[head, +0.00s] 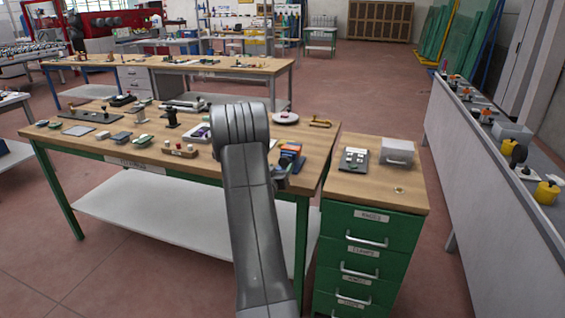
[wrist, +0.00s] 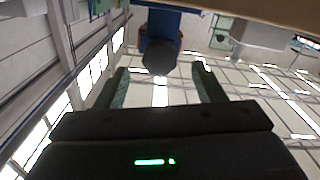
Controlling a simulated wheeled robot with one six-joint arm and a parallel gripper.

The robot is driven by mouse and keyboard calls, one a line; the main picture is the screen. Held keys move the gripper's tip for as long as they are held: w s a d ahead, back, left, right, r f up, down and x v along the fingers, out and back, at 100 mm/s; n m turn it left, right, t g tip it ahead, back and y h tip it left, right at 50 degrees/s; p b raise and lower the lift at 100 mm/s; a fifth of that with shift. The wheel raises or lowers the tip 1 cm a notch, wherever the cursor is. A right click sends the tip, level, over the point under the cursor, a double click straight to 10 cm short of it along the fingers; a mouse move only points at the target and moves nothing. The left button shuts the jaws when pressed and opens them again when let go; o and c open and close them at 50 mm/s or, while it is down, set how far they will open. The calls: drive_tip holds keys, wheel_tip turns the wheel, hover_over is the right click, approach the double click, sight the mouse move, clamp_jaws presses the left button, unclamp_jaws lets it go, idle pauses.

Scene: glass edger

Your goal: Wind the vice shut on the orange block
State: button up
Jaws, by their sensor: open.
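The vice (head: 291,163) is a small blue body at the front right edge of the workbench, partly hidden behind my arm. The orange block (head: 290,149) shows at its top; I cannot tell how closely the jaws sit against it. In the wrist view the blue vice (wrist: 172,24) is ahead, with a dark rounded end (wrist: 159,57) facing me. My gripper (wrist: 160,72) is open, its two greenish fingers apart on either side of that dark end, with visible gaps. In the head view my arm hides most of the gripper.
The wooden workbench (head: 90,153) holds several small tools and fixtures left of my arm. A green drawer cabinet (head: 372,222) stands to the right, bearing a grey box (head: 397,152) and a dark panel (head: 354,160). A long grey counter (head: 480,165) runs along the right. Floor is clear between.

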sight(283, 162)
drive_tip(key=shift+p+x, duration=0.3)
drive_tip(key=shift+x, duration=1.6)
drive_tip(key=c, duration=1)
drive_tip(key=shift+f+b, duration=0.1)
drive_tip(key=shift+b, duration=0.3)
